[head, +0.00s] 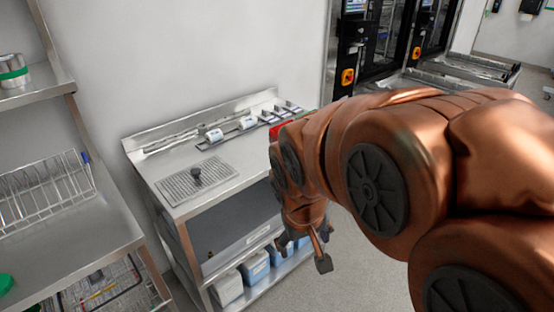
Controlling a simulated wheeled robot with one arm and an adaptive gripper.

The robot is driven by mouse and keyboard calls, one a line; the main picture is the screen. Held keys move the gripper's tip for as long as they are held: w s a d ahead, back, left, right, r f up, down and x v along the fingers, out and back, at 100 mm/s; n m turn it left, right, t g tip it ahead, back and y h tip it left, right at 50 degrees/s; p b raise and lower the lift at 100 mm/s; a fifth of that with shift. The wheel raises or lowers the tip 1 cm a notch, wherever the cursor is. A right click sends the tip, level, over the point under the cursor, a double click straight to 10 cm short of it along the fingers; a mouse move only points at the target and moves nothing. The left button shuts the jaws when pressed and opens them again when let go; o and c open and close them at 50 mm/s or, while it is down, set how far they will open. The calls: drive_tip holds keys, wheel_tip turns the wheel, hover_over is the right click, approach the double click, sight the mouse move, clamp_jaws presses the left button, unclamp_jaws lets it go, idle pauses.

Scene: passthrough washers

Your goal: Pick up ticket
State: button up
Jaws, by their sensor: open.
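No ticket can be told for certain in the head view. Several small white and dark pieces (289,108) sit in a row at the back right of the steel counter (222,185). They are too small to tell whether one is a ticket. My gripper (304,252) is open and hangs in front of the counter's right side, apart from those pieces. My copper-coloured arm covers the right part of the view and hides the counter's right end.
Two white rolls (248,122) sit on the counter's back rail. A drain grate (180,186) with a dark knob lies at the left. A red object (276,131) shows beside my arm. Blue and white containers (255,268) stand on the lower shelf. A steel rack (75,230) stands at left.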

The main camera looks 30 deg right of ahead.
drive_tip(key=shift+o, duration=0.3)
drive_tip(key=w+d+m+t+h+b, duration=0.1)
drive_tip(key=w+d+t+h+b, duration=0.3)
drive_tip(key=w+d, duration=1.2)
drive_tip(key=w+t+b, duration=0.1)
drive_tip(key=t+b, duration=0.1)
drive_tip(key=shift+w+d+f+m+b, duration=0.2)
drive_tip(key=shift+w+d+m+b, duration=0.1)
drive_tip(key=shift+d+b, duration=0.1)
drive_tip(key=w+d+n+t+b, duration=0.1)
drive_tip(key=w+d+t+b, duration=0.5)
drive_tip(key=w, duration=0.3)
wheel_tip(320, 180, down, 9)
drive_tip(key=w+n+t+y+b, duration=0.3)
drive_tip(key=n+t+y+b, duration=0.15)
drive_tip(key=y+b, duration=0.45)
drive_tip(key=w+a+y, duration=0.1)
drive_tip(key=w+a, duration=0.1)
drive_tip(key=w, duration=0.5)
drive_tip(key=shift+a+f+n+g+b, duration=0.3)
drive_tip(key=shift+n+g+b, duration=0.05)
drive_tip(key=shift+n+b, duration=0.1)
drive_tip(key=c, duration=0.8)
